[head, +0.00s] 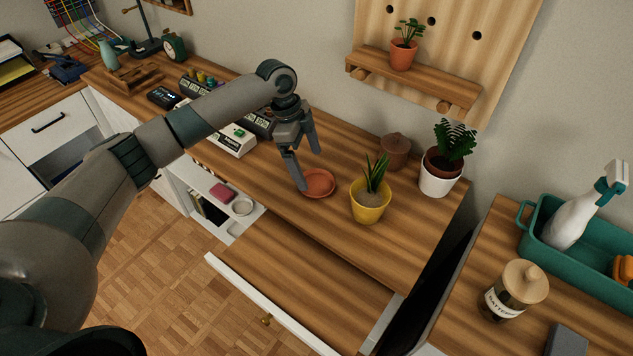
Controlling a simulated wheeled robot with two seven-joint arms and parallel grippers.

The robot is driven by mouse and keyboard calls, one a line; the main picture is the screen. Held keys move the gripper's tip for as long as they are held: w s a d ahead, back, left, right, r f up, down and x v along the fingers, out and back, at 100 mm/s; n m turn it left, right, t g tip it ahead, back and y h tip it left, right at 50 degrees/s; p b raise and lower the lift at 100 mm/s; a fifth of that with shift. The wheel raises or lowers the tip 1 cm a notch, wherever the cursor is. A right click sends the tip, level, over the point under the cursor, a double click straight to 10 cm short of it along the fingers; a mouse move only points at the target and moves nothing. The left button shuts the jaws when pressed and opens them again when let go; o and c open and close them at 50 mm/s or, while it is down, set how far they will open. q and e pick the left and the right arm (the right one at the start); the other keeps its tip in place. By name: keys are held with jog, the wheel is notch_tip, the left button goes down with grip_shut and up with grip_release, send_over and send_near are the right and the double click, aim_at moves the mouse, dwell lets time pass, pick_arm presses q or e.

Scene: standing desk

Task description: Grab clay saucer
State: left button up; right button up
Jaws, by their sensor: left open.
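The clay saucer (320,184) is a small round terracotta dish lying on the wooden desk top (290,206), left of a yellow pot. It looks empty. My left gripper (308,171) is open, pointing down at the saucer. One finger reaches down by the saucer's left rim, and the other is above its far side. I cannot tell whether either finger touches it. My right gripper is not in view.
The yellow pot (369,212) with a plant stands close right of the saucer. Behind are a lidded brown pot (396,152) and a white pot (437,182) with a fern. An open drawer (290,275) juts out in front.

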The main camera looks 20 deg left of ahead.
aim_at(317, 185)
pick_arm(q)
jog(key=shift+f, duration=0.4)
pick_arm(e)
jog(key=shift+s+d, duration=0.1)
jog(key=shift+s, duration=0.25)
pick_arm(q)
jog(key=shift+d, duration=0.1)
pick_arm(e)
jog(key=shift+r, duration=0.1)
pick_arm(q)
jog(key=shift+f, duration=0.25)
jog(key=shift+d+f+p, duration=0.1)
jog(key=shift+f+p, duration=0.2)
jog(key=shift+p, duration=0.2)
jog(key=p+x, duration=0.1)
jog(key=x, duration=0.2)
jog(key=shift+w+f, duration=0.1)
jog(key=shift+f, duration=0.4)
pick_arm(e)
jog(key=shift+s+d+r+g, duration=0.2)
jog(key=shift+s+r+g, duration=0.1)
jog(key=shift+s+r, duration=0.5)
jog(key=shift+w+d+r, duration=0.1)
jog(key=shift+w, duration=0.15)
pick_arm(q)
jog(key=c, duration=1.1)
